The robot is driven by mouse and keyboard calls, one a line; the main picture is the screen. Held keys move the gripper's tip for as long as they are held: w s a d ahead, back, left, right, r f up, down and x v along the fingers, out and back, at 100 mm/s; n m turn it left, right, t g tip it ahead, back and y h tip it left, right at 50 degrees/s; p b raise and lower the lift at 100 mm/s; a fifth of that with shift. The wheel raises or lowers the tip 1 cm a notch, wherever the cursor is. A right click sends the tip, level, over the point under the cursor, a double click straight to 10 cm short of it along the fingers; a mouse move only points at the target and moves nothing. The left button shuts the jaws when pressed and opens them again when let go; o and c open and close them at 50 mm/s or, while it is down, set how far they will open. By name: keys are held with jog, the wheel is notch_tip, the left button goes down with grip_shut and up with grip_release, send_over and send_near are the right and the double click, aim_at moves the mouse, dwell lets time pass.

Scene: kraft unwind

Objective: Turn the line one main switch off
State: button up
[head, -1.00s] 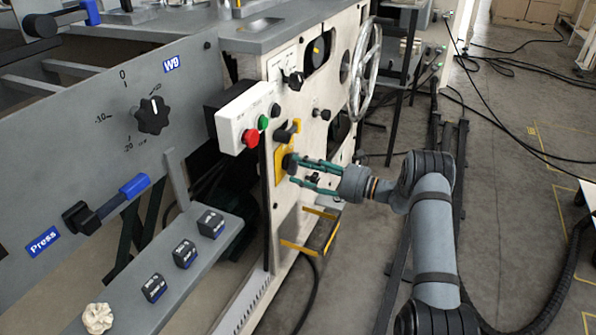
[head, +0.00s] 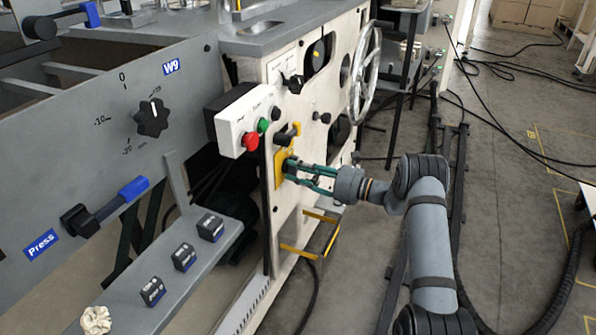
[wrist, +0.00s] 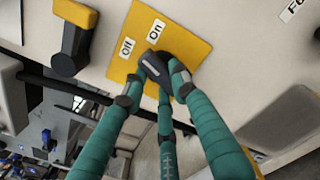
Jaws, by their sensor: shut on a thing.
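The main switch is a dark knob (wrist: 154,68) on a yellow plate (wrist: 187,47) with "Off" and "On" labels. The plate (head: 279,166) also shows in the head view, on the cream machine panel. My gripper (wrist: 156,88) is shut on the knob, with one green finger on each side of it. In the head view my gripper (head: 292,170) reaches the plate from the right. The fingers partly cover the knob, and I cannot tell which label it points to.
A white box with a red button (head: 250,141) and a green button (head: 263,125) is up and to the left. A handwheel (head: 366,72) stands above right. The floor (head: 510,190) at right is mostly clear.

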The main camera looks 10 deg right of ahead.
grip_shut()
jog(key=n+b, duration=0.1)
jog(key=n, duration=0.1)
jog(key=shift+f+n, duration=0.2)
jog(key=shift+n, duration=0.8)
jog(key=o, duration=0.8)
grip_release()
jog(key=shift+d, duration=0.15)
jog(key=v, duration=1.1)
jog(key=shift+s+d, duration=0.25)
jog(key=shift+d, duration=0.05)
